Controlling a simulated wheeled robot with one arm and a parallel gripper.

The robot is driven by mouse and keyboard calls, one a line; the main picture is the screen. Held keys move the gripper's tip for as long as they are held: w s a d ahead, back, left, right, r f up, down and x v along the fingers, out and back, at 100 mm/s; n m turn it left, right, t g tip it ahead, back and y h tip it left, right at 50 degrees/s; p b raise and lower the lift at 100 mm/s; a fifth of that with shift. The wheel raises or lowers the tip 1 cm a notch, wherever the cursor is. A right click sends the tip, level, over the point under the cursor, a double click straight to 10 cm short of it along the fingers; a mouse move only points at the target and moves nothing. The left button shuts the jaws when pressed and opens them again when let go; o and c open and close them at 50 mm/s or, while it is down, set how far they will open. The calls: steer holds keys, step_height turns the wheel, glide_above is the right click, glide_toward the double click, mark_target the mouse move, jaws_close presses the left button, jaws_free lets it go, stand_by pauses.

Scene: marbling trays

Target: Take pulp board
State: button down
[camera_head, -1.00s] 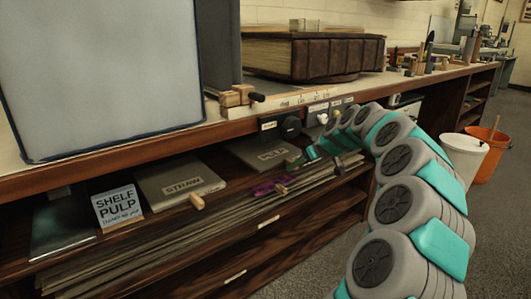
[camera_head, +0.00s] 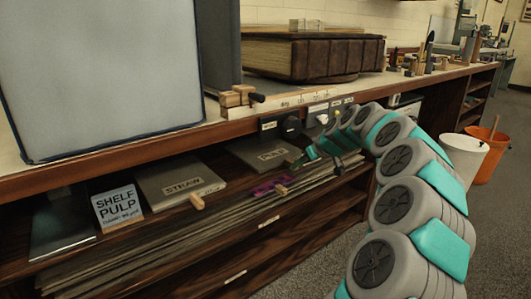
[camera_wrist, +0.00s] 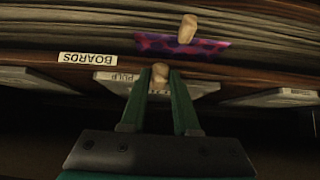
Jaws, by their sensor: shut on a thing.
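The pulp board (camera_head: 250,147) is a flat grey board with a PULP label, lying on the upper shelf under the counter. In the wrist view, the pulp board (camera_wrist: 205,88) appears upside down with a wooden knob (camera_wrist: 160,72) at its front edge. My gripper (camera_wrist: 162,84) is shut on this knob, with one green finger on each side. In the head view, my gripper (camera_head: 298,161) is small and dark at the board's front right corner. The far part of the board is hidden in the shelf's shade.
A STRAW board (camera_head: 165,180) with a wooden knob and a SHELF PULP card (camera_head: 117,208) are on the same shelf to the left. A purple patterned sheet (camera_head: 268,186) sticks out of the stack below. The counter edge (camera_head: 120,165) overhangs the shelf.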

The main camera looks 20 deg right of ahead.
steer(key=shift+r, duration=0.15)
steer(key=s+r, duration=0.2)
steer(key=s, duration=0.6)
steer(key=s+d+r, duration=0.1)
steer(key=s+r, duration=0.1)
steer(key=s, duration=0.6)
steer(key=shift+d+r, duration=0.25)
steer(key=shift+r, duration=0.15)
stand_by(0.4)
steer(key=c, duration=1.2)
jaws_free()
steer(key=shift+c, duration=0.2)
jaws_close()
